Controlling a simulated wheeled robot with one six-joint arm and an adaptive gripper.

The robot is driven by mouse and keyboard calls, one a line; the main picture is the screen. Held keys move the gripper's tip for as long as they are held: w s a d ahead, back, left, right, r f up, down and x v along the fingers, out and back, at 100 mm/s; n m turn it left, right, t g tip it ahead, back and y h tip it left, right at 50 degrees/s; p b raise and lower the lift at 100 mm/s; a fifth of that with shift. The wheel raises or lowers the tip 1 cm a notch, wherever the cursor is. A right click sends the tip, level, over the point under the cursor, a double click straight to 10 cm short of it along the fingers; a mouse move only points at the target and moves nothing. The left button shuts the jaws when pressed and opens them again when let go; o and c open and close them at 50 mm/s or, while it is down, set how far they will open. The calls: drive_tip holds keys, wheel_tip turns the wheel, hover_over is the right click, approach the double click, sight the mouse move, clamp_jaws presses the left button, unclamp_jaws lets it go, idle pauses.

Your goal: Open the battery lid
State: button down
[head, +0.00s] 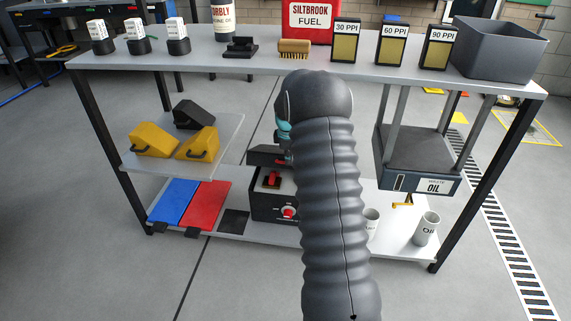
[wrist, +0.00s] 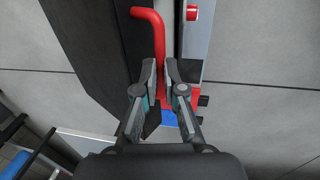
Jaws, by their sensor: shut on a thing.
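The dark battery box (head: 262,208) stands on the lower shelf, with a red knob (head: 288,212) on its front and a red part (head: 272,180) at its top. My gripper (wrist: 161,68) is shut on a bent red handle (wrist: 150,22), whose bar runs between the fingers in the wrist view. A large dark panel (wrist: 85,45) lies left of the handle; I cannot tell whether it is the lid, or how far the lid is open. In the head view my arm hides the box's right side and most of my gripper.
Blue (head: 174,202) and red (head: 206,206) flat panels lie left of the box. Yellow wedges (head: 153,140) sit on the shelf above. Two cups (head: 427,228) stand to the right, near the waste oil tray (head: 415,160). The tabletop (head: 210,65) overhangs the box.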

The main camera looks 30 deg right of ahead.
drive_tip(key=shift+w+d+r, duration=0.3)
drive_tip(key=shift+w+d, duration=0.25)
drive_tip(key=shift+w, duration=0.05)
drive_tip(key=c, duration=1.5)
unclamp_jaws()
drive_tip(key=shift+w+d+f, duration=0.1)
drive_tip(key=shift+d+f, duration=0.05)
drive_tip(key=shift+f, duration=0.1)
drive_tip(key=shift+o, duration=0.8)
drive_tip(key=shift+w+d+f, duration=0.1)
drive_tip(key=shift+f, duration=0.15)
drive_tip(key=shift+r, duration=0.25)
drive_tip(key=shift+c, duration=0.8)
drive_tip(key=shift+a, duration=0.2)
